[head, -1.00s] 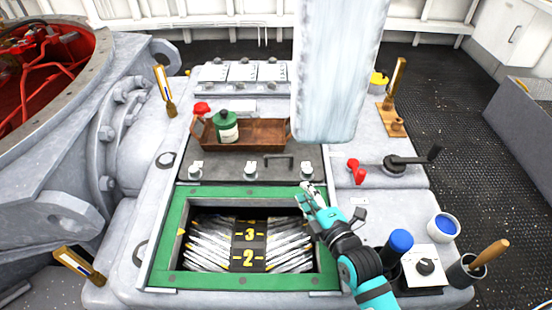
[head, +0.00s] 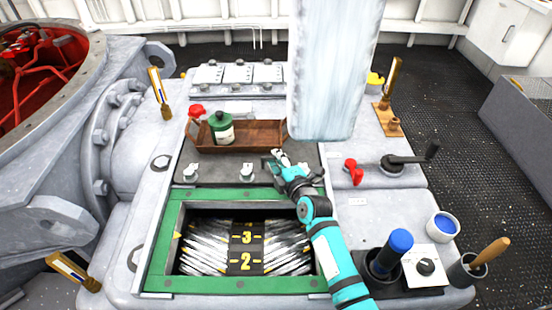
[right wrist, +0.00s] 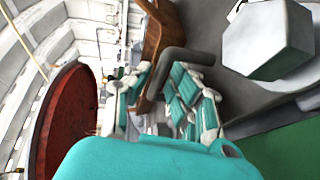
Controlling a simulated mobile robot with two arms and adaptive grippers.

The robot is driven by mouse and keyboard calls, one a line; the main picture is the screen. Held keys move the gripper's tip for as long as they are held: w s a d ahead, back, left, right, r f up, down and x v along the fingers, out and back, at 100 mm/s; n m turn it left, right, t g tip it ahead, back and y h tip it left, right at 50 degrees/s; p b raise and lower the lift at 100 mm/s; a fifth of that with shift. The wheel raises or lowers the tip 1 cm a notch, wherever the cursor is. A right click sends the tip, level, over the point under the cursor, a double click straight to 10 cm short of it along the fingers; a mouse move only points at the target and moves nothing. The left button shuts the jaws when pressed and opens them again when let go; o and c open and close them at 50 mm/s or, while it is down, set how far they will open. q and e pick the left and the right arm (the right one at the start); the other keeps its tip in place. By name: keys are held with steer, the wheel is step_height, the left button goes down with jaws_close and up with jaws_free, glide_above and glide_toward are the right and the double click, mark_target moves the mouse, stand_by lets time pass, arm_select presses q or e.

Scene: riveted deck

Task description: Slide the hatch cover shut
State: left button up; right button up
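The dark grey hatch cover (head: 215,172) lies behind the green-framed hatch opening (head: 170,240), which is uncovered. Inside it show shiny slats and a dark strip with yellow numbers 2 and 3. My right gripper (head: 278,157) is over the cover at its handle, which it mostly hides in the head view. In the right wrist view the dark handle (right wrist: 185,62) runs between the teal fingers of the gripper (right wrist: 160,100). The fingers look apart, with no clear grip on the handle. My left gripper is not in view.
A red lever (head: 353,170) and a dark crank (head: 395,162) are to the right. A blue-topped knob (head: 399,242) stands near my right forearm.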

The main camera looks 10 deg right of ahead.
steer(key=shift+w+a+f, duration=0.1)
steer(key=shift+w, duration=0.4)
jaws_close()
